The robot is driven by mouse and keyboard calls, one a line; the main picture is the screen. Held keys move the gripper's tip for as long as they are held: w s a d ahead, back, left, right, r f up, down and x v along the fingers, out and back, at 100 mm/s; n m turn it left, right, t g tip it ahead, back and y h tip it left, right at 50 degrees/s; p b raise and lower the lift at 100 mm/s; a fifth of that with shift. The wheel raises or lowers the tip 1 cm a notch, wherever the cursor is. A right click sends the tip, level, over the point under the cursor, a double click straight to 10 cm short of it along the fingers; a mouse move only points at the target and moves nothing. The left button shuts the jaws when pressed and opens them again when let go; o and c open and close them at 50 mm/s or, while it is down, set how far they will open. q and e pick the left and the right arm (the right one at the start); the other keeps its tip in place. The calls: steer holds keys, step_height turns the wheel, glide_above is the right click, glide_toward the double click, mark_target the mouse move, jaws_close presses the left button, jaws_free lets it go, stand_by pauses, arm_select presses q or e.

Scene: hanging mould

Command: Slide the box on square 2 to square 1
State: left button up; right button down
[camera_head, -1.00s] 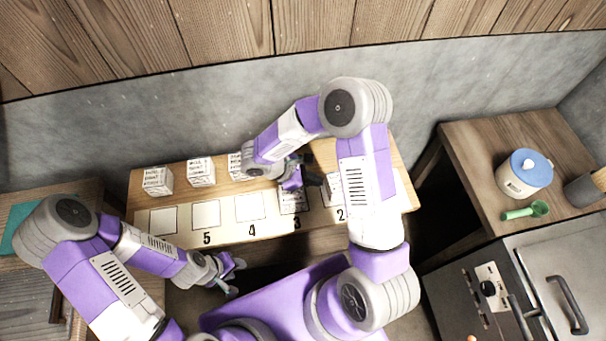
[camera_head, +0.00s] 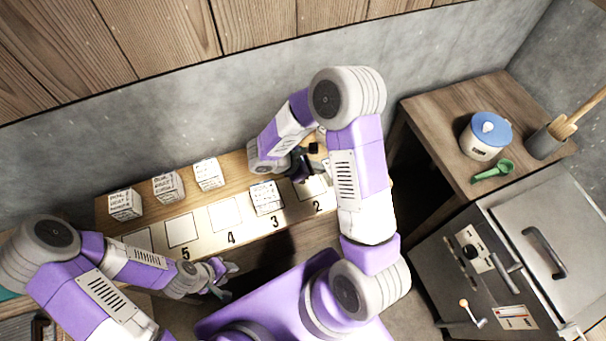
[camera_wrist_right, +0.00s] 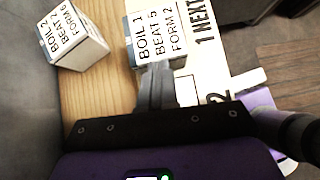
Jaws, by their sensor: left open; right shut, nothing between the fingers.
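In the right wrist view a white box (camera_wrist_right: 158,37) reading "BOIL 1 BEAT 5 FORM 2" stands beside the label "1 NEXT" (camera_wrist_right: 205,40), apparently on square 1. My right gripper (camera_wrist_right: 155,76) is shut and empty, its fingertips at the box's near side; I cannot tell whether they touch. In the head view my right gripper (camera_head: 303,165) is by square 2 (camera_head: 309,186), whose visible part is bare. My right arm hides square 1 and that box there. My left gripper (camera_head: 224,279) is open and empty, in front of the board.
Another box (camera_head: 266,197) stands on square 3. Several boxes, such as this one (camera_head: 125,204), stand in the back row of the board (camera_head: 150,217). A further box (camera_wrist_right: 74,40) is behind in the wrist view. A side table (camera_head: 440,118) holds a jar and green scoop.

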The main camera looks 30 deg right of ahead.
steer(key=d, duration=0.2)
steer(key=s+d, duration=0.1)
steer(key=d, duration=0.1)
steer(key=shift+d, duration=0.3)
steer(key=p+v, duration=0.5)
steer(key=v, duration=0.5)
steer(key=shift+s, duration=0.1)
